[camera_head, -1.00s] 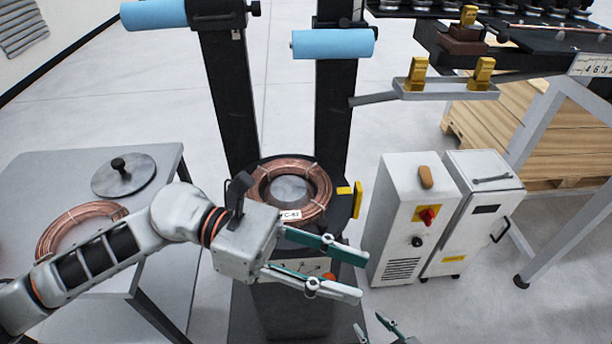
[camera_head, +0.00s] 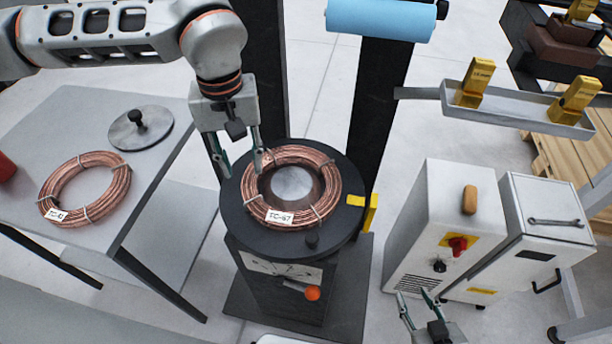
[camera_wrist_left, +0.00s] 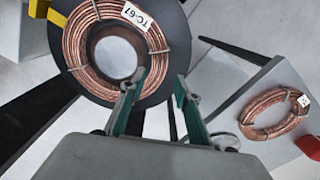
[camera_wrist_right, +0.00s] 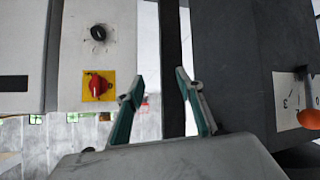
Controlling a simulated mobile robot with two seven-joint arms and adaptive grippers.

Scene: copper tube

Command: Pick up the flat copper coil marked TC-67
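The copper coil marked TC-67 (camera_head: 330,192) lies flat on the round black platter (camera_head: 348,228) of a dark stand. Its tag faces the front, and it also shows in the left wrist view (camera_wrist_left: 82,60). My left gripper (camera_head: 244,172) is open and empty at the coil's left edge, pointing down, one finger by the coil and the other further left. In the left wrist view its left finger overlaps the platter near the coil. I cannot tell whether it touches. My right gripper (camera_head: 414,296) is open and empty, low at the front right, before the white cabinets.
Another copper coil (camera_head: 118,190), with a partly readable tag, lies on the grey table (camera_head: 40,135) beside a round lid with a knob (camera_head: 140,130). White cabinets (camera_head: 435,215) stand right of the stand. A yellow block (camera_head: 370,213) sits at the platter's right edge.

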